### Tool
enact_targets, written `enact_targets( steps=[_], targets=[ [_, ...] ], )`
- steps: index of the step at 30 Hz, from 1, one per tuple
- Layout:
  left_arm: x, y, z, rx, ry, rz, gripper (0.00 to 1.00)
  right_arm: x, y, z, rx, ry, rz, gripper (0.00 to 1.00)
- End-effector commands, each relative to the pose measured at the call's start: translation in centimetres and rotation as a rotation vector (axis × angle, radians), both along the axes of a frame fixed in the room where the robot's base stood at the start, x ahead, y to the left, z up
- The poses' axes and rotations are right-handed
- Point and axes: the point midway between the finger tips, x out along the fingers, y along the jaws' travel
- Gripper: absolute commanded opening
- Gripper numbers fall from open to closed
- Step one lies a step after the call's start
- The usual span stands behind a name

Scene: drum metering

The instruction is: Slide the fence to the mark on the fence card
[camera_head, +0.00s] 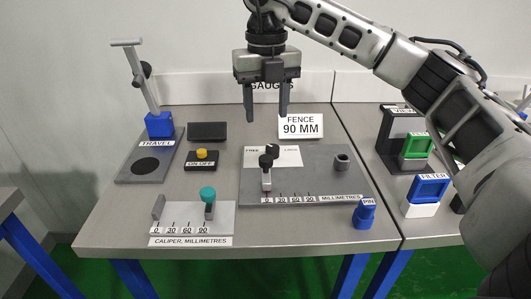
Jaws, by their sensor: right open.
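The fence card (301,126) stands at the back of the table and reads "FENCE 90 MM". The fence plate (320,183) is a dark grey board in front of it, with a scale marked 0, 30, 60, 90 and "MILLIMETRES" along its front edge. The fence (266,179) is a small upright grey block near the left end of the scale, close to 0. A black-knobbed lever (270,153) is just behind it, by a white label with "FREE" at left and "LOCK" at right. My right gripper (266,117) is open and empty above and behind the plate. My left gripper is out of view.
A caliper (221,222) with a teal knob lies at the front left. A travel stand (133,172), an on-off button box (201,160) and a black block (207,131) are further left. A blue pin (364,212) stands at the plate's front right corner. Viewer and filter stands are on the right table.

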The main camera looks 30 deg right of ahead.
Motion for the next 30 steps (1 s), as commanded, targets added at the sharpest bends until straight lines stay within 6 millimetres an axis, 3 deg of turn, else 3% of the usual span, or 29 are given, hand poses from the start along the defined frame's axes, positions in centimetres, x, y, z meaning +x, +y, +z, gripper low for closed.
enact_targets(
  steps=[9, 15, 28, 29, 30],
  targets=[
    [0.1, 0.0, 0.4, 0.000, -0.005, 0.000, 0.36, -0.1, 0.0, -7.0, 0.000, 0.004, 0.000, 0.50],
    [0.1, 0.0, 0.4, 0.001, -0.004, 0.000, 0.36, 0.0, 0.0, -9.8, 0.002, 0.002, 0.002, 0.50],
    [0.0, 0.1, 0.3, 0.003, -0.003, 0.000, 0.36, 0.0, 0.0, -10.9, 0.002, -0.002, 0.002, 0.50],
    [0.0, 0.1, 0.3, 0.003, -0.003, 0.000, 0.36, 0.0, 0.0, -10.9, 0.002, -0.002, 0.002, 0.47],
    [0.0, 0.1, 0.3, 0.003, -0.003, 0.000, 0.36, 0.0, 0.0, -10.9, 0.002, -0.002, 0.002, 0.36]
  ],
)
